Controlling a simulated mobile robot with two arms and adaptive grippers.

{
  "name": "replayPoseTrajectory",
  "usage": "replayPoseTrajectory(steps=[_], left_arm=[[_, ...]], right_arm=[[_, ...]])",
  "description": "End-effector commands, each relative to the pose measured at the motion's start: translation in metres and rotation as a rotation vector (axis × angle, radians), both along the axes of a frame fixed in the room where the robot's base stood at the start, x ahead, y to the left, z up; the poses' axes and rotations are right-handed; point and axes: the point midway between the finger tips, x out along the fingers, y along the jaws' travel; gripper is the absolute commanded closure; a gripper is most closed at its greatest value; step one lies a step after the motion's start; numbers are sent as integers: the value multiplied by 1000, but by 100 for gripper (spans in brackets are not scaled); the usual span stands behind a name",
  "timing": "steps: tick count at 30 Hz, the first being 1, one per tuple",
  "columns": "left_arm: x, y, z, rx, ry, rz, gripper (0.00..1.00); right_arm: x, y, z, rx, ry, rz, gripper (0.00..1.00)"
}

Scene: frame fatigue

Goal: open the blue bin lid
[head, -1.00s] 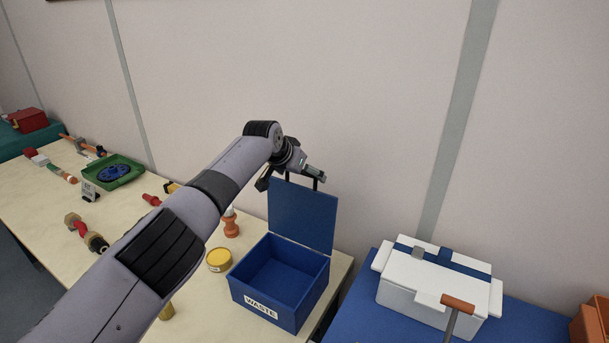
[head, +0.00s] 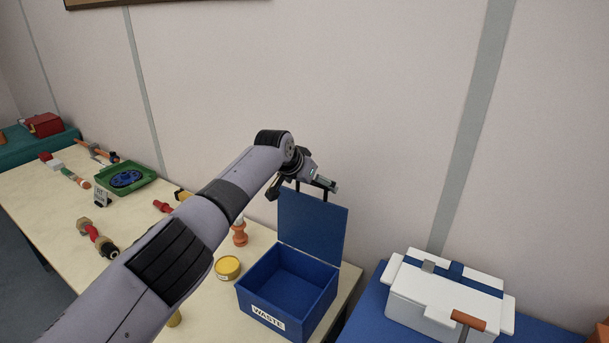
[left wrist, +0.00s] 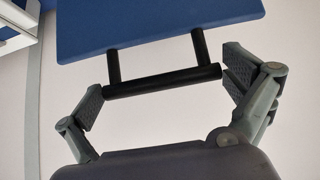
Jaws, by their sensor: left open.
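The blue bin (head: 290,284), labelled WASTE, stands at the table's right end with its inside empty. Its blue lid (head: 313,224) stands raised, upright at the back. In the left wrist view the lid (left wrist: 150,22) shows at the top, with a black bar handle (left wrist: 162,81) on two posts. My left gripper (head: 308,184) is at the lid's top edge. In the wrist view its open fingers (left wrist: 160,92) are on either side of the handle's ends, with gaps visible. My right gripper is out of view.
A yellow round tin (head: 228,267) and an orange piece (head: 239,236) stand left of the bin. A white box (head: 450,290) with a blue stripe sits on a blue surface to the right. A green tray (head: 126,181) and several tools lie further left. The wall is close behind.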

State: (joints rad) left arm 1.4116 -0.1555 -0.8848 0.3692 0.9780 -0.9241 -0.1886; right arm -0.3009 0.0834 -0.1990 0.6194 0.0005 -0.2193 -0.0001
Motion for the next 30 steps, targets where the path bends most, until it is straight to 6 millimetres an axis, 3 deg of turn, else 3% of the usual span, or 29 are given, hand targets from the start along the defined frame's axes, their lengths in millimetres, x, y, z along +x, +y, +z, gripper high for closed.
replayPoseTrajectory(steps=[10, 30], left_arm=[[-13, 10, 16, 1, -3, 0, 0], [-63, 42, 83, 0, -2, 0, 0]], right_arm=[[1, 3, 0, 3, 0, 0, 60], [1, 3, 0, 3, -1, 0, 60]])
